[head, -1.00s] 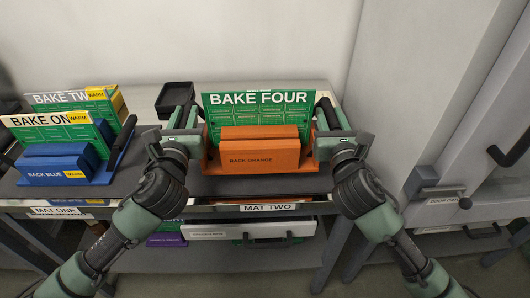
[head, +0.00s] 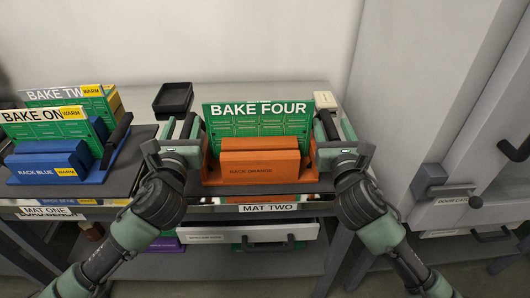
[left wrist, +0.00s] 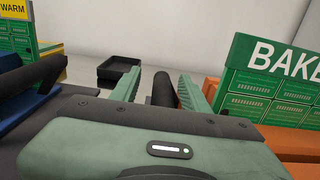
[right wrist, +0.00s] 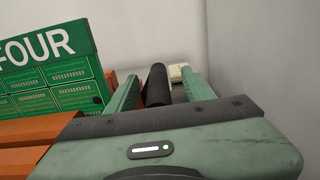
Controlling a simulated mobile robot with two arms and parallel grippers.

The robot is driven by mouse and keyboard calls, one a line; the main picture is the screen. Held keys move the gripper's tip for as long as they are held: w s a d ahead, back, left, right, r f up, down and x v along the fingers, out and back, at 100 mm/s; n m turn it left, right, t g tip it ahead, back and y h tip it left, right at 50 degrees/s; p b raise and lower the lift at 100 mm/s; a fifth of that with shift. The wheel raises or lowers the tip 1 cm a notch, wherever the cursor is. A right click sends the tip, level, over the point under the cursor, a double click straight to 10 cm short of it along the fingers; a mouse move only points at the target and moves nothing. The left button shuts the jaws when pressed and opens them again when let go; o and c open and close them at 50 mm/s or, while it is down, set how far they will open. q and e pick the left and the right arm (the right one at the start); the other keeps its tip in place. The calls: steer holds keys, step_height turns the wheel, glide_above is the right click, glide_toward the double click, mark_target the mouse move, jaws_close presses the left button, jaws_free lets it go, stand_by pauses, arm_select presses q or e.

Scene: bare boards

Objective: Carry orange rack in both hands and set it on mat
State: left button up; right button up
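The orange rack (head: 261,176) stands upright on the dark mat (head: 215,190) behind the MAT TWO label (head: 269,208). It carries a green board (head: 258,125) marked BAKE FOUR. My left gripper (head: 183,127) is at the rack's left handle. In the left wrist view its fingers stand apart around the black handle (left wrist: 163,90), with a gap on the left side. My right gripper (head: 330,127) is at the right handle. In the right wrist view its fingers stand apart around the black handle (right wrist: 157,86), with a gap on the right. The rack's underside is hidden.
The blue rack (head: 47,162) with the BAKE ONE board (head: 48,130) stands on the left mat, with a BAKE TWO board (head: 65,96) behind. A black tray (head: 174,98) and a pale box (head: 325,102) lie behind. A drawer (head: 250,234) is below; cabinet doors stand right.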

arm_select(q)
steer(key=shift+s+d, duration=0.1)
arm_select(e)
steer(key=shift+a, duration=0.1)
arm_select(q)
steer(key=shift+s+f, duration=0.1)
steer(key=shift+s, duration=0.25)
steer(key=s, duration=1.1)
arm_select(e)
steer(key=shift+s, duration=0.35)
arm_select(q)
steer(key=shift+d, duration=0.1)
arm_select(e)
steer(key=s, duration=1.1)
steer(key=shift+s, duration=0.25)
